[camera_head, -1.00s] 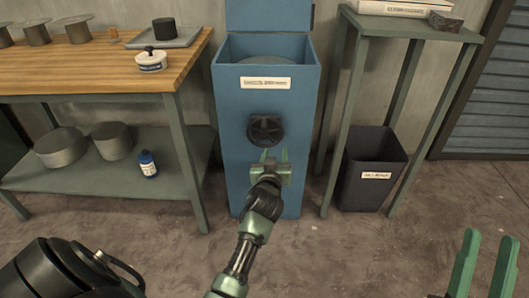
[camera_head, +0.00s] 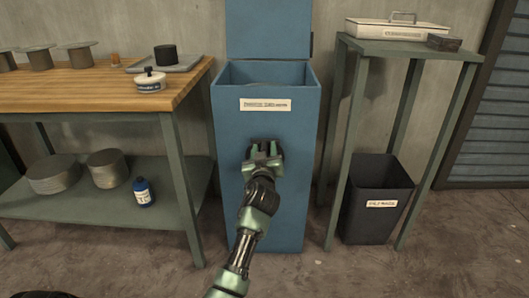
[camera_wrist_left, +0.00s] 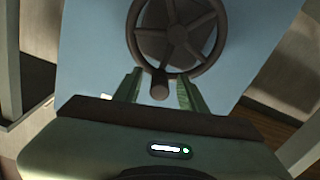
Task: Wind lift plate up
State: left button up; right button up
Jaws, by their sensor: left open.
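A blue cabinet (camera_head: 266,205) stands ahead with its lid (camera_head: 268,30) raised and its top open. I cannot make out the lift plate inside. A dark spoked handwheel (camera_wrist_left: 176,30) is on the cabinet's front; in the head view my gripper hides most of it. The wheel's round knob (camera_wrist_left: 160,86) points at the wrist camera, at the bottom of the rim. My left gripper (camera_head: 263,150) is in front of the wheel. In the wrist view its green fingers (camera_wrist_left: 157,88) are open, one on each side of the knob, with gaps visible. My right gripper is not in view.
A wooden workbench (camera_head: 110,95) with spools and a tray stands left of the cabinet. A green stand (camera_head: 405,50) with a white case stands right, above a dark bin (camera_head: 375,190). The floor in front is clear.

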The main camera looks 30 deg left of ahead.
pick_arm(q)
grip_shut()
jog(key=shift+w+d, duration=0.1)
